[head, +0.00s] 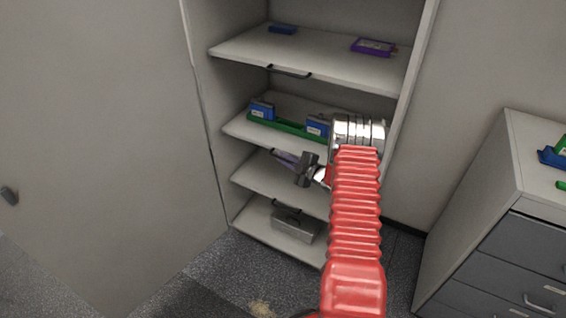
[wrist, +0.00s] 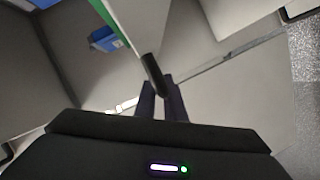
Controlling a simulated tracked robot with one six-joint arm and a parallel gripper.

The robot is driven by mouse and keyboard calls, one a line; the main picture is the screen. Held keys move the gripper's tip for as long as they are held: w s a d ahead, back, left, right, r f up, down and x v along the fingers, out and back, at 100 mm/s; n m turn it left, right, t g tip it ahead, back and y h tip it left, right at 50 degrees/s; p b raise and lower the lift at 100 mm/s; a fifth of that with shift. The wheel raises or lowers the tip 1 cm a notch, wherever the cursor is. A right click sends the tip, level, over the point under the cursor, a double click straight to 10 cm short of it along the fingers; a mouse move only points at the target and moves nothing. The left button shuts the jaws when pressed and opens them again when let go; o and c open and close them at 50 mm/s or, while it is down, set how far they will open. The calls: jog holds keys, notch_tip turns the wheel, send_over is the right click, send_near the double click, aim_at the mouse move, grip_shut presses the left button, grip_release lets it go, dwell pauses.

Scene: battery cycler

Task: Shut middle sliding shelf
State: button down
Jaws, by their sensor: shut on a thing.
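The open cabinet holds pale shelves one above another. The middle sliding shelf (head: 236,128) carries a green tray (head: 284,127) with blue blocks (head: 262,109) on it. My gripper (head: 279,154) is at this shelf's front edge, coming from the right under my red arm. In the wrist view, its two dark fingers (wrist: 161,98) are shut on a dark bar-shaped handle (wrist: 152,70). The handle is mostly hidden by the fingers in the head view. My arm covers the shelf's right front part, so how far it stands out is hard to tell.
The upper shelf (head: 320,62) has a dark front handle (head: 289,72) and holds a purple item (head: 373,46). A bottom shelf (head: 250,224) holds a grey box (head: 294,224). A drawer unit (head: 490,200) stands right, with clear floor between it and the cabinet.

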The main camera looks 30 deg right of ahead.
jog(key=shift+s+d+f, duration=0.15)
jog(key=shift+d+f, duration=0.05)
jog(key=shift+d, duration=0.1)
jog(key=c, duration=2.2)
grip_release()
jog(key=shift+d, duration=0.1)
jog(key=o, duration=0.3)
jog(key=shift+r, duration=0.15)
jog(key=shift+o, duration=0.3)
jog(key=shift+r, duration=0.1)
jog(key=shift+w+r, duration=0.1)
jog(key=shift+w, duration=0.1)
jog(key=v, duration=1.4)
jog(key=shift+a+f, duration=0.2)
jog(key=shift+a, duration=0.2)
